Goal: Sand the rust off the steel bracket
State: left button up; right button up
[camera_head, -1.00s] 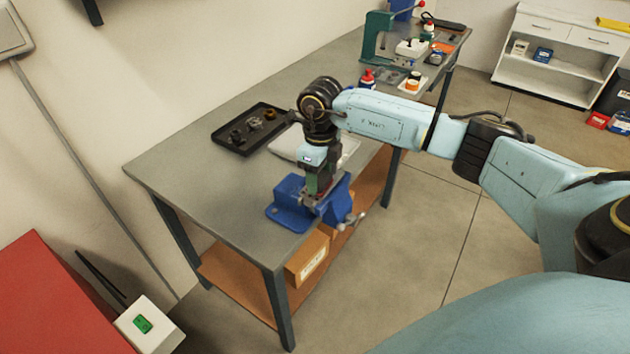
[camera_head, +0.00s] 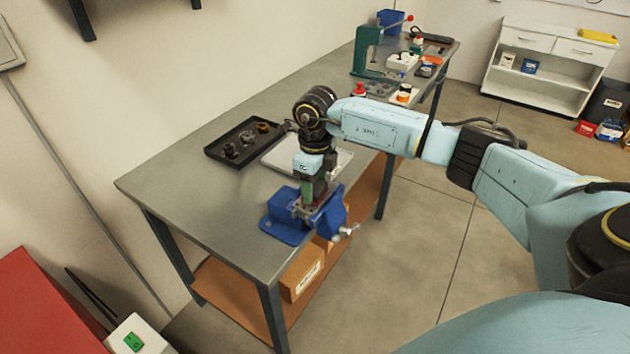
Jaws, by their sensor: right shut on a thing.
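A blue vise (camera_head: 283,231) is at the front edge of the grey workbench (camera_head: 185,188). A small grey-brown piece, seemingly the steel bracket (camera_head: 303,211), shows at the vise jaws; most of it is hidden and its rust cannot be made out. My right gripper (camera_head: 308,194) points down directly over the vise. It is shut on a small green thing, seemingly a sanding block (camera_head: 308,188), low at the bracket; whether they touch is not clear. My left gripper is out of view.
Behind the vise lie a pale flat tray (camera_head: 342,163) and a black tray (camera_head: 215,153) with several dark parts. A green press (camera_head: 366,52), bottles and small tools stand at the bench's far end. The bench's left part is bare.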

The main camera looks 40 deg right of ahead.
aim_at(304, 210)
jog(key=shift+a, duration=0.15)
jog(key=shift+s+a+f+p, duration=0.15)
jog(key=shift+s+a+p, duration=0.15)
jog(key=shift+a, duration=0.4)
jog(key=shift+s+a+f+p, duration=0.1)
jog(key=shift+s+a+p, duration=0.2)
jog(key=shift+a, duration=0.4)
jog(key=shift+s+a+f, duration=0.35)
jog(key=shift+s+a, duration=0.15)
jog(key=shift+a, duration=0.2)
jog(key=shift+r, duration=0.1)
jog(key=shift+a+r+p, duration=0.1)
jog(key=shift+r+p, duration=0.4)
jog(key=shift+r, duration=0.15)
jog(key=shift+w+d+r+p, duration=0.1)
jog(key=shift+r+p, duration=0.65)
jog(key=shift+r, duration=0.5)
jog(key=shift+w+d+r+p, duration=0.1)
jog(key=shift+r+p, duration=0.6)
jog(key=shift+r, duration=0.55)
